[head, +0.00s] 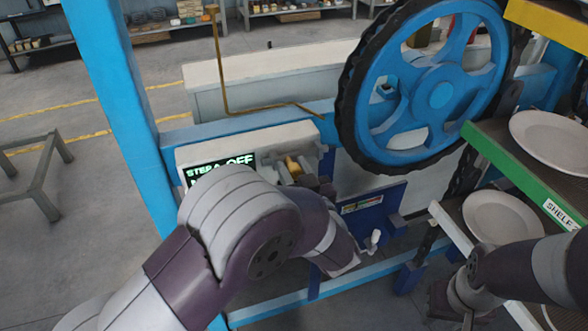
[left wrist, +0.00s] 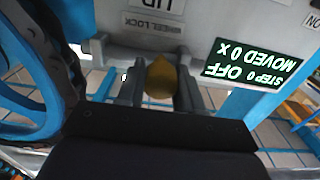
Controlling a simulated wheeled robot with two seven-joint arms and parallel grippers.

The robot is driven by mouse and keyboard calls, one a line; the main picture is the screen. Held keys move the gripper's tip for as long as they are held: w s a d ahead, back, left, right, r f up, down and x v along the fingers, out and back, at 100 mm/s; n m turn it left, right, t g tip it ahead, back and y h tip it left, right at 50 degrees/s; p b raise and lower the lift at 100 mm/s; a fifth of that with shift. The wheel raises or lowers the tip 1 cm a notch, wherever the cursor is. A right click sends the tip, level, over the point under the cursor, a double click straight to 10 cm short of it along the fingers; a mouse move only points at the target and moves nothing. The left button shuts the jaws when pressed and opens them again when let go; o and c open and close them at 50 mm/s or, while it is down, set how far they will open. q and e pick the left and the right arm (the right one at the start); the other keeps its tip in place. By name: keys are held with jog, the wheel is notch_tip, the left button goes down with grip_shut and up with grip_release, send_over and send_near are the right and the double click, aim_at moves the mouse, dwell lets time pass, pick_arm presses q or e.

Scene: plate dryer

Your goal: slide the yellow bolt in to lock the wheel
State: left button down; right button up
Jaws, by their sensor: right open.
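The yellow bolt (head: 293,165) sits at the right end of the light panel, partly hidden by my left gripper (head: 308,180). In the left wrist view, the bolt's rounded yellow knob (left wrist: 160,80) lies between the two fingers of my left gripper (left wrist: 160,92), with no clear gap on either side. A label reading WHEEL LOCK (left wrist: 153,27) is on the panel by the knob. The blue wheel (head: 436,92) with a dark toothed rim stands to the right of the bolt. My right gripper (head: 458,302) is at the lower right, open and away from the bolt.
A display (head: 218,170) reads STEP 0 OFF; the left wrist view shows MOVED 0 X on it (left wrist: 253,62). Plates (head: 503,217) lie on shelves at the right, by a green SHELF edge (head: 525,175). A blue post (head: 125,110) stands left. A bent brass rod (head: 222,75) rises behind the panel.

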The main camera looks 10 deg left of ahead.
aim_at(308, 154)
pick_arm(q)
jog(key=w+d, duration=0.2)
jog(key=d, duration=0.1)
jog(key=shift+w+d, duration=0.2)
jog(key=shift+d, duration=0.05)
jog(key=shift+r, duration=0.1)
jog(key=c, duration=1)
grip_release()
jog(key=shift+o, duration=1.2)
jog(key=shift+w+d, duration=0.1)
jog(key=shift+d, duration=0.05)
